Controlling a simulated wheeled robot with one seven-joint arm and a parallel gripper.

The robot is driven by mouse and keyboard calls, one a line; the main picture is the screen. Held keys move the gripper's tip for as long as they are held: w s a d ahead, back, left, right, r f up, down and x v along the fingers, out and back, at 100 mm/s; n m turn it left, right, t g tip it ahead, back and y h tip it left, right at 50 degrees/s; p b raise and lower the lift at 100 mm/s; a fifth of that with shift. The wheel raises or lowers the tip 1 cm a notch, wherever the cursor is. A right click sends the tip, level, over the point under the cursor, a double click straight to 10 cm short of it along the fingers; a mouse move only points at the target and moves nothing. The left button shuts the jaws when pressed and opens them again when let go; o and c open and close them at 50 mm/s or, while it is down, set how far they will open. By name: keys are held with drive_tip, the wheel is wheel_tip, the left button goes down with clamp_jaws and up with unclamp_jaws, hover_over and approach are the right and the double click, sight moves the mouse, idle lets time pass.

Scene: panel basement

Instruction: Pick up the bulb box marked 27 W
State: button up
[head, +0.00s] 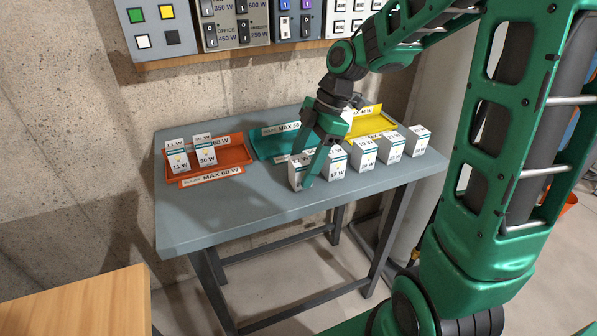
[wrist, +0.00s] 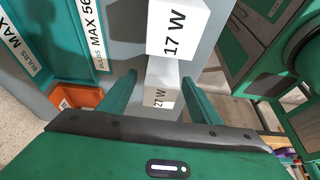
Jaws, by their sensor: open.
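The bulb box marked 27 W (wrist: 158,97) is white and shows between the two fingers in the wrist view. My gripper (wrist: 159,80) is open, with one green finger on each side of this box; I cannot tell whether either touches it. In the head view my gripper (head: 307,165) is low over the leftmost white box (head: 296,174) of the front row, and a finger hides part of its face. Its marking cannot be read there. A white box marked 17 W (wrist: 176,30) stands close beside it in the wrist view.
Several more white boxes (head: 364,153) stand in a row to the right on the grey table (head: 230,212). Behind are an orange tray (head: 236,156) holding several boxes, a teal tray (head: 264,147) and a yellow tray (head: 372,124). The table's front left is clear.

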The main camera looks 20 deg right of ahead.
drive_tip(key=shift+x, duration=0.8)
drive_tip(key=shift+c, duration=0.4)
drive_tip(key=c, duration=1)
drive_tip(key=shift+r, duration=0.1)
drive_tip(key=shift+c, duration=0.2)
